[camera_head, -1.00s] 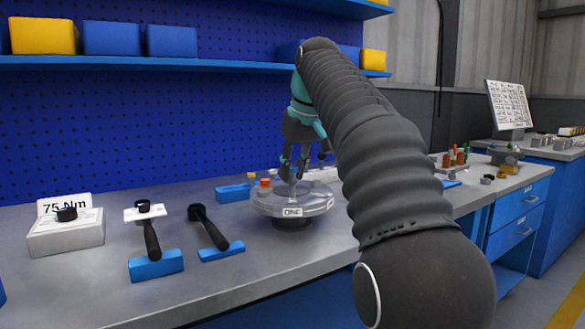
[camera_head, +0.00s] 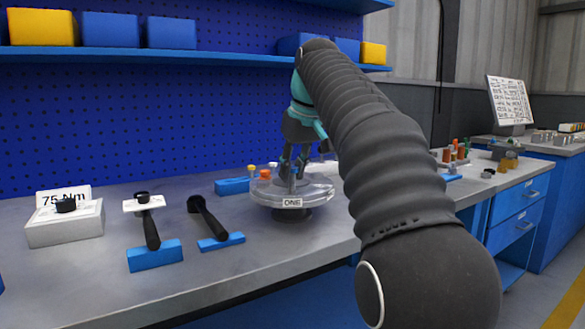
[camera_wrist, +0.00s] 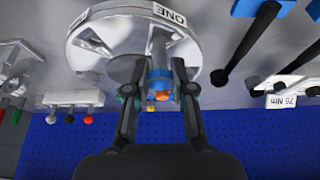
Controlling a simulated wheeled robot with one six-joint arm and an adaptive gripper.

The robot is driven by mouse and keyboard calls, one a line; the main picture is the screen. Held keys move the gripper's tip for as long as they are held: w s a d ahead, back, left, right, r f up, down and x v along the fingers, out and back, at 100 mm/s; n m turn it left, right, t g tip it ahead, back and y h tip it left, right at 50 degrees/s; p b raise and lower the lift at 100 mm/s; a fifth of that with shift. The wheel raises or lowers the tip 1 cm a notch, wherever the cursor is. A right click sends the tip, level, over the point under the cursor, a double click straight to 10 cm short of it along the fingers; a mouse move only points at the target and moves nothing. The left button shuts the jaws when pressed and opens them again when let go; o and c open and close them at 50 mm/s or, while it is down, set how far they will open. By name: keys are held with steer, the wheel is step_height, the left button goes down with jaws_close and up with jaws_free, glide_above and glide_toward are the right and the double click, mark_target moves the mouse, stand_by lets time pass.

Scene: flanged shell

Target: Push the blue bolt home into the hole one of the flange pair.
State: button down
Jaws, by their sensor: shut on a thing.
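The flange pair (camera_head: 318,194) is a pale round disc on a dark foot, with a ONE label on its front rim. The label also shows at the top of the wrist view (camera_wrist: 169,14). The blue bolt (camera_head: 293,182) stands roughly upright at the disc's front, above the label. Its blue part shows between the fingertips in the wrist view (camera_wrist: 157,76). My gripper (camera_wrist: 158,72) is shut on the blue bolt, over the disc. It shows partly in the head view (camera_head: 292,164). The hole and the bolt's seating depth are hidden.
An orange-topped piece (camera_head: 265,174) is beside the bolt at the disc's left. A blue block (camera_head: 231,186) lies behind left. Two black-handled tools (camera_head: 151,232) (camera_head: 208,220) and a 75 Nm box (camera_head: 65,232) stand left. The bench front between tools and disc is clear.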

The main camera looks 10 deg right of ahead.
mark_target(295, 169)
steer(key=shift+f+b, duration=0.85)
steer(key=shift+f, duration=0.45)
steer(key=c, duration=0.9)
jaws_free()
steer(key=shift+v, duration=3.75)
steer(key=s+f+m+p, duration=0.1)
steer(key=s+f, duration=1.2)
steer(key=f, duration=0.3)
steer(key=s+f+m+t+h+p, duration=0.1)
steer(key=s+f+m, duration=0.1)
steer(key=s+f, duration=1.2)
step_height(295, 169, down, 2)
steer(key=shift+s+a+f+m, duration=0.15)
steer(key=shift+s+a+m, duration=0.15)
steer(key=shift+a, duration=0.2)
